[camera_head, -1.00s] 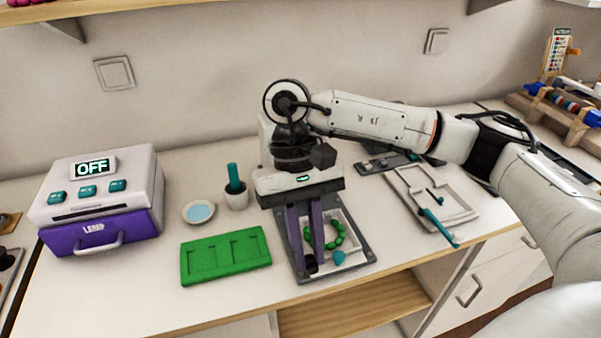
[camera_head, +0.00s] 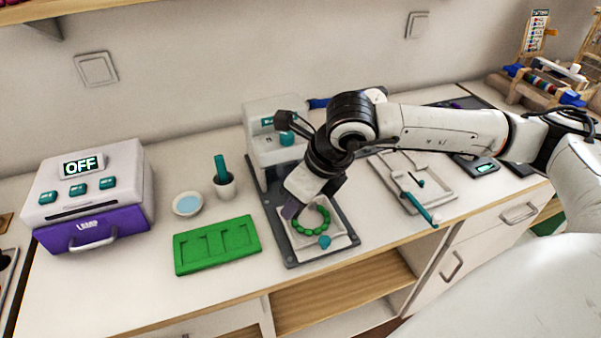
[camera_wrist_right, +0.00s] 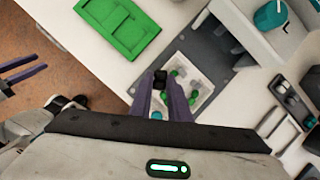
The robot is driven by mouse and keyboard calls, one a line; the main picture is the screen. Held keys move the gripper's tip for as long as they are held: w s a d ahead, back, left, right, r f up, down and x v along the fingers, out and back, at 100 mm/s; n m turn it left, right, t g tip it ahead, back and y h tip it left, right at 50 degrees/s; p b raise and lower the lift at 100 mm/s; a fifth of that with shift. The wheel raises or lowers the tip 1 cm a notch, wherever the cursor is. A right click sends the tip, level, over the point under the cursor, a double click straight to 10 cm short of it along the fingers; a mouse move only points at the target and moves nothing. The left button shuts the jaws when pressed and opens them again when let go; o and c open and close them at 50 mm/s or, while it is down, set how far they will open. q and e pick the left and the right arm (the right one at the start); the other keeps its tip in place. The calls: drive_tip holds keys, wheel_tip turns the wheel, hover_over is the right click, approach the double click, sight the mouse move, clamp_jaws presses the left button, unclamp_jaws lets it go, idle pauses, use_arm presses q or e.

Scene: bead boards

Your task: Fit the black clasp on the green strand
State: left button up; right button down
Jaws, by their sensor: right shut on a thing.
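The green strand (camera_head: 308,231) is a ring of beads lying in the white tray of a grey board. In the right wrist view, parts of the strand (camera_wrist_right: 193,98) show beside and between my right fingers. My right gripper (camera_head: 289,211) reaches down at the tray's left side, next to the strand. In the right wrist view its purple fingers (camera_wrist_right: 161,88) are shut on the black clasp (camera_wrist_right: 160,75) at their tips. The clasp is hidden in the head view. My left gripper (camera_wrist_right: 22,72) shows at the left edge of the right wrist view, fingers apart and empty.
A teal piece (camera_head: 325,242) lies at the tray's front. A white machine (camera_head: 270,110) stands behind the board. A green mould (camera_head: 217,246), a dish of blue (camera_head: 187,204) and a small pot (camera_head: 223,187) are left. A white tray with a teal tool (camera_head: 418,209) is right.

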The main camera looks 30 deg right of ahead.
drive_tip(key=m+h, duration=0.1)
drive_tip(key=m, duration=0.1)
drive_tip(key=w+m+h, duration=0.1)
drive_tip(key=m, duration=0.4)
drive_tip(key=shift+w+d+r+h+p, duration=0.2)
drive_tip(key=shift+w+d+h+p, duration=0.05)
drive_tip(key=shift+d+h+p, duration=0.15)
drive_tip(key=shift+w+d+f+m+g+h+b, duration=0.55)
drive_tip(key=shift+f+m+g, duration=0.35)
drive_tip(key=shift+m, duration=2.05)
drive_tip(key=shift+w+d+f+m+g+h+b, duration=0.3)
drive_tip(key=shift+w+d+f+m+g+h, duration=0.5)
drive_tip(key=shift+m, duration=2.2)
drive_tip(key=shift+w+d+f+m+g+h+b, duration=0.35)
drive_tip(key=shift+f+m+g, duration=0.7)
drive_tip(key=shift+m, duration=1.9)
drive_tip(key=shift+s+d+f, duration=0.1)
drive_tip(key=c, duration=1.3)
unclamp_jaws()
drive_tip(key=shift+o, duration=0.2)
